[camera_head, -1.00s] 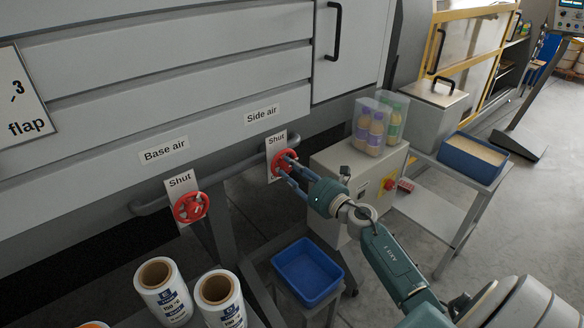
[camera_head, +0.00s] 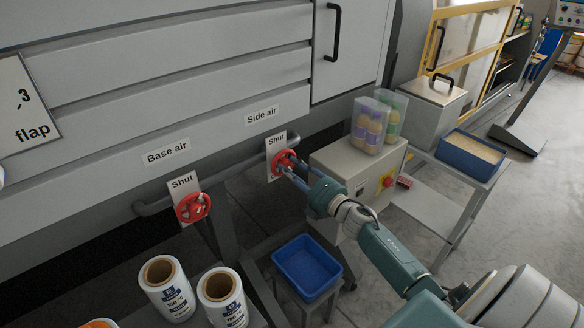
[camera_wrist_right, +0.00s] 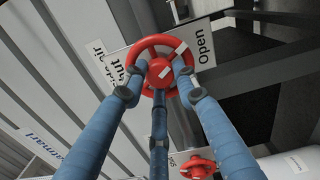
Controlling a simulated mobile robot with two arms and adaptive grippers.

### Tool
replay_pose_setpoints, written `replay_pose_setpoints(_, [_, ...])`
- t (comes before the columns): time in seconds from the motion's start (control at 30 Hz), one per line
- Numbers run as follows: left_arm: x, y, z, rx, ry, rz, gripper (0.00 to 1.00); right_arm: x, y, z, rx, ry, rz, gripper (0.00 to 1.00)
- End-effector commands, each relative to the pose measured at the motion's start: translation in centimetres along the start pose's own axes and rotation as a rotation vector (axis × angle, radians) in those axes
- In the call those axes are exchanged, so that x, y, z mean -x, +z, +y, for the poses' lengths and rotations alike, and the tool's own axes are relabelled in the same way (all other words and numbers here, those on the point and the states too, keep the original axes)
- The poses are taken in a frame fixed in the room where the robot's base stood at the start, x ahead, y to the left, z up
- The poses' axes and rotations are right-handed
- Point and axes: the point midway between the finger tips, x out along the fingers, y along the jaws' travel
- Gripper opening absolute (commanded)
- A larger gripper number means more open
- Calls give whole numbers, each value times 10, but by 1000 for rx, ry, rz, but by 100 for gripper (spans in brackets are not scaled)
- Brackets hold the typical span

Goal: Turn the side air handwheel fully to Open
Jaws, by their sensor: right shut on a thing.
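The side air handwheel (camera_head: 283,162) is a red wheel on a pipe under the "Side air" label (camera_head: 262,115). A white plate (camera_head: 276,141) behind it reads "Shut" in the head view. In the right wrist view the handwheel (camera_wrist_right: 160,50) fills the upper middle, and its plate shows "Open" (camera_wrist_right: 204,42) at the right and part of "Shut" at the left. My right gripper (camera_head: 290,168) is shut on the wheel; its blue fingers (camera_wrist_right: 158,88) reach to the rim and hub. My left gripper is not in view.
A second red handwheel, base air (camera_head: 193,207), sits lower left. A blue bin (camera_head: 306,268) stands on a stand below. A grey box with a red button (camera_head: 388,181) and bottles in clear containers (camera_head: 370,125) are to the right. Film rolls (camera_head: 166,285) stand at the bottom left.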

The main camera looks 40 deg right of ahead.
Motion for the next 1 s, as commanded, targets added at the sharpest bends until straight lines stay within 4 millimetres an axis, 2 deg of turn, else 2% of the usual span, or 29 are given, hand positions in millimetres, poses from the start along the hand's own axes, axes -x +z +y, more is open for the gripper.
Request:
replay_pose_setpoints(0.03, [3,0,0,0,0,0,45,2,-6,-7,-48,-14,9,3])
replay_pose_setpoints(0.5, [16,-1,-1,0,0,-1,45,2,-6,-5,-445,-13,8,3])
replay_pose_setpoints(1.0, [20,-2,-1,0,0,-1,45,2,-6,-4,-622,-11,8,3])
